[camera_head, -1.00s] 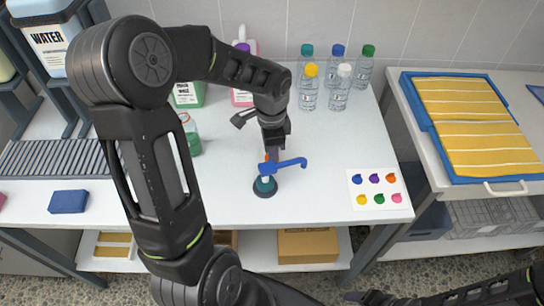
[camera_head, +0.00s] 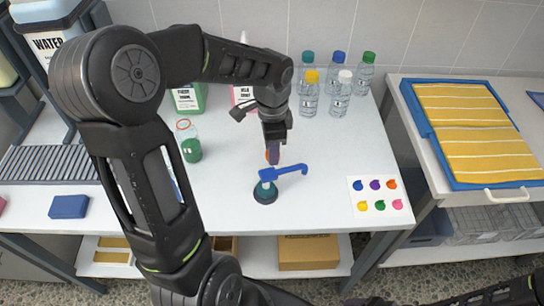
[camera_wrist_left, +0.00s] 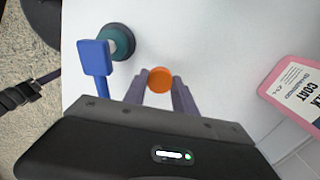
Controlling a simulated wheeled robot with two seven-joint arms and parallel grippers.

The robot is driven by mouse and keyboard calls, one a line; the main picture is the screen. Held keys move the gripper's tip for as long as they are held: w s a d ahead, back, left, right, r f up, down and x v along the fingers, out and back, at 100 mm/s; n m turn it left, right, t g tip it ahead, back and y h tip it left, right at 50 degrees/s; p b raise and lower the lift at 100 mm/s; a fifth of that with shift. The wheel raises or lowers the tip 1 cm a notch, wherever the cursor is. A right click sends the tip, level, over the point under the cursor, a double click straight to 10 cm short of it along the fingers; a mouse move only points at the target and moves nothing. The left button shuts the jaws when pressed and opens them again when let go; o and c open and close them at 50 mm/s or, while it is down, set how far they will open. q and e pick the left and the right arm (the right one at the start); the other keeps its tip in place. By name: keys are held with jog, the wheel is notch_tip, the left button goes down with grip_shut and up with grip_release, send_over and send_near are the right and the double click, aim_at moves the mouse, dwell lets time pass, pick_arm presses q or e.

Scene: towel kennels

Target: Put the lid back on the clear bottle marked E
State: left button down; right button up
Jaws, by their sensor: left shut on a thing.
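My left gripper (camera_head: 273,150) is shut on a small round orange lid (camera_head: 272,157), held above the white table. In the left wrist view the lid (camera_wrist_left: 160,80) sits between the two fingertips (camera_wrist_left: 159,88). A clear bottle with green contents (camera_head: 191,148) stands left of the gripper, its top open with an orange-red ring at the neck. No letter E can be read on it or on any other bottle. My right gripper (camera_head: 372,301) is only partly seen at the bottom edge, dark and unclear.
A teal post on a dark round base with a blue lever (camera_head: 283,172) stands just in front of the lid. Several capped clear bottles (camera_head: 339,93) stand at the back. A card of coloured dots (camera_head: 379,193) lies at right, a blue block (camera_head: 69,207) at left.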

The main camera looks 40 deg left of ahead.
pick_arm(q)
notch_tip(320, 180, up, 6)
jog(key=shift+f, duration=0.1)
jog(key=shift+d, duration=0.1)
dwell(0.6)
jog(key=w+d+f+n, duration=0.1)
jog(key=w+d+n, duration=0.2)
jog(key=d, duration=0.1)
jog(key=w+d+f+n, duration=0.2)
jog(key=w+d+n, duration=0.1)
jog(key=w+d, duration=0.1)
jog(key=w+d+f+n, duration=0.1)
jog(key=w+d+n, duration=0.2)
jog(key=d, duration=0.1)
jog(key=shift+w+d+f, duration=0.25)
jog(key=shift+d+f, duration=0.05)
jog(key=shift+f, duration=0.1)
